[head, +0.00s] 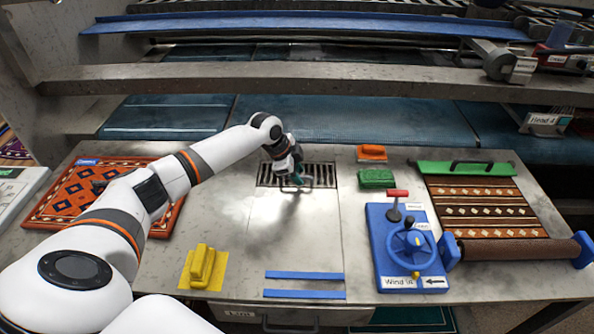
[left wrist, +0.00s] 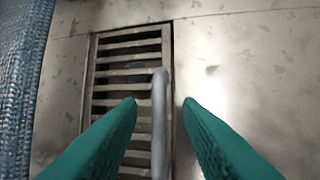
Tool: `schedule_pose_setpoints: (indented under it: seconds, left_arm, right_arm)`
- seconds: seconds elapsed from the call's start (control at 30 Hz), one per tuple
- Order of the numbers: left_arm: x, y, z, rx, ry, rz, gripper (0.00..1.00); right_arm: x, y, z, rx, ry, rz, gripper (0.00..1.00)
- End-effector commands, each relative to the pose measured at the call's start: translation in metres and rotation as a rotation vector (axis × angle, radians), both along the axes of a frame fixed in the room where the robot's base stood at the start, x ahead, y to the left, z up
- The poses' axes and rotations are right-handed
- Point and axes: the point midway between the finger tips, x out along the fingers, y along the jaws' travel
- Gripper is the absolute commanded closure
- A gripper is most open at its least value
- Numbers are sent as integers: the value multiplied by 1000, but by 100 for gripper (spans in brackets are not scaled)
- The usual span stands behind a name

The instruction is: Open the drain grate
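The drain grate (head: 320,174) is a dark slatted rectangle set in the metal table, and it lies flat in its frame. It also shows in the left wrist view (left wrist: 125,70). A grey bar handle (left wrist: 160,115) runs along the grate's right side in that view. My left gripper (head: 297,181) reaches down over the grate. Its green fingers (left wrist: 160,99) are open, one on each side of the handle, with gaps visible on both sides. Their exact height against the handle is hard to tell. My right gripper is not in view.
A patterned rug (head: 75,195) lies at left. A yellow block (head: 202,268) and blue strips (head: 305,275) are in front. Orange (head: 372,153) and green (head: 376,179) brushes, a blue crank unit (head: 405,250) and a brown rug (head: 485,205) are right. A beam (head: 330,80) crosses behind.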

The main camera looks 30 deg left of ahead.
Motion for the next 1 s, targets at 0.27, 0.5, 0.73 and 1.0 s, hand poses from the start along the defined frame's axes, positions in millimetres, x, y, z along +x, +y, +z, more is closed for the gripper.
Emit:
schedule_pose_setpoints:
  seconds: [0.27, 0.5, 0.73, 1.0]
  left_arm:
    - [0, 0, -1, 0, 0, 0, 72]
    - [0, 0, 0, 0, 0, 0, 100]
    - [0, 0, 0, 0, 0, 0, 100]
    - [4, 3, 9, 1, -2, 1, 100]
  right_arm:
    - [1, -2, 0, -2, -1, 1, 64]
    - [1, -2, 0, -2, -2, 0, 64]
    - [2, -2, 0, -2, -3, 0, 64]
    - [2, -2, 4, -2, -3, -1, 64]
